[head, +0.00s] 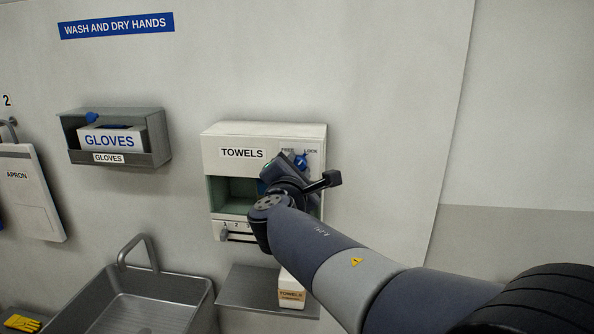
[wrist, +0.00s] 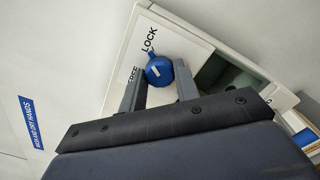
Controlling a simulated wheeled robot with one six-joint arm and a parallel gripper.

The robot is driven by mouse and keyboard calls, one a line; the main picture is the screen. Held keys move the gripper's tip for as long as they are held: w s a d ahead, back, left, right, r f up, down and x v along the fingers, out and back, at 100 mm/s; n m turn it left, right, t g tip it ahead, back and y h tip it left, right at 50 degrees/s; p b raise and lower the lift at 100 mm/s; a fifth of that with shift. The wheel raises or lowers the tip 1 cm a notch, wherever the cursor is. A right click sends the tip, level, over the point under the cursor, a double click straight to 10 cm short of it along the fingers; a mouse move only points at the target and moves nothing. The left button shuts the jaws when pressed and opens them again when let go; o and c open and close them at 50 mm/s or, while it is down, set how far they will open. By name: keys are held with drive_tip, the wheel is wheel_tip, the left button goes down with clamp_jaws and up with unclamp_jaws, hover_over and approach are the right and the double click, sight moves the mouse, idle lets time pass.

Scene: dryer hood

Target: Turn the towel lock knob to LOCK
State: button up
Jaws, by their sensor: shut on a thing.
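The towel lock knob (head: 301,162) is blue with a small white mark, on the upper right front of the white towel dispenser (head: 222,143). The word FREE is at its upper left and LOCK at its upper right. In the wrist view the knob (wrist: 159,70) sits between the two fingers of my gripper (wrist: 158,82), which is shut on it. The white mark there lies on the side of the knob toward FREE. In the head view my gripper (head: 291,172) partly covers the dispenser's right side, and its fingertips are hard to make out.
The dispenser has a green open recess (head: 232,193) and a numbered slider (head: 224,234) below. A shelf (head: 245,289) with a towels box (head: 291,291) is underneath. A glove holder (head: 117,137) and a metal sink (head: 140,300) are left. The wall right of the dispenser is clear.

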drive_tip(key=m+b, duration=0.2)
drive_tip(key=b, duration=0.1)
drive_tip(key=shift+f, duration=0.1)
idle(0.3)
drive_tip(key=o, duration=1)
drive_tip(key=s+b, duration=0.1)
drive_tip(key=s, duration=0.2)
drive_tip(key=s+a+b, duration=0.1)
drive_tip(key=s, duration=0.3)
drive_tip(key=s+a+b, duration=0.1)
drive_tip(key=s, duration=0.2)
drive_tip(key=shift+s, duration=0.3)
